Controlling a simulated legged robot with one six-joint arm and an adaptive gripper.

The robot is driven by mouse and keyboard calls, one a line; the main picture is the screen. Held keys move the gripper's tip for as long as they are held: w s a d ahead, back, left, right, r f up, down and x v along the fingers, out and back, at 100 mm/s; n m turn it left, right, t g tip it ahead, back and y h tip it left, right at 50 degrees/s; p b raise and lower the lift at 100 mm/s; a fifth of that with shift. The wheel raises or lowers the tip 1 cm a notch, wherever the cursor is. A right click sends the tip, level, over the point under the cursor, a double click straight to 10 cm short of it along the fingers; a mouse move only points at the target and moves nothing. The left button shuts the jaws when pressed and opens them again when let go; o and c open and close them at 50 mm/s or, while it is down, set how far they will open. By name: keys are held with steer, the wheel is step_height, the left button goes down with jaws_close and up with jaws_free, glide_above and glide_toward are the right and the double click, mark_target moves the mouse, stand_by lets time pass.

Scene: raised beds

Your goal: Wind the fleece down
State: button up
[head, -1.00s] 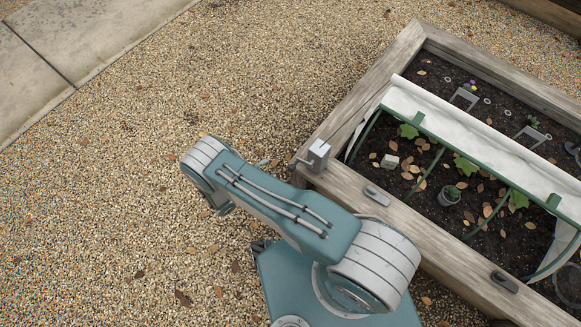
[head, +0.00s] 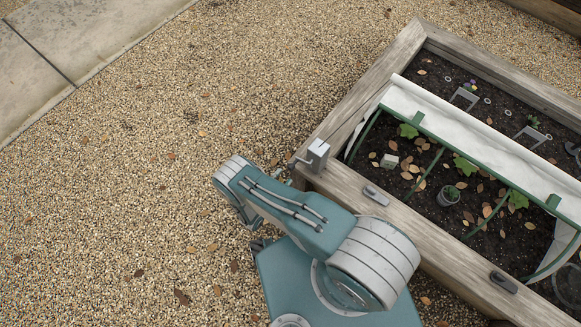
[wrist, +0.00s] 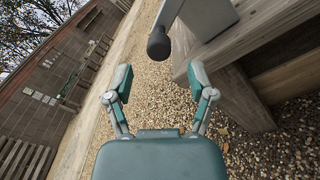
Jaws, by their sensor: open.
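The white fleece (head: 480,138) lies gathered in a long strip along the top of the green hoops (head: 428,172), leaving the near side of the bed open. A grey winder box (head: 317,155) is on the bed's near left corner, with a crank sticking out to its left. In the wrist view the box (wrist: 208,14) is at the top, and the dark round crank knob (wrist: 158,43) lies just beyond my gripper (wrist: 160,79). My gripper is open and empty, its fingers either side of the knob's line but short of it. My arm mostly hides the gripper in the head view.
The wooden bed frame (head: 345,186) runs beside my arm, and its timber (wrist: 245,30) fills the right of the wrist view. Clips (head: 376,195) sit on the near rail. Plants, leaves and a small pot (head: 448,196) are inside. Open gravel (head: 120,180) lies left.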

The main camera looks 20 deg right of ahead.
mark_target(291, 168)
steer(key=x, duration=0.5)
steer(key=shift+a, duration=0.1)
jaws_close()
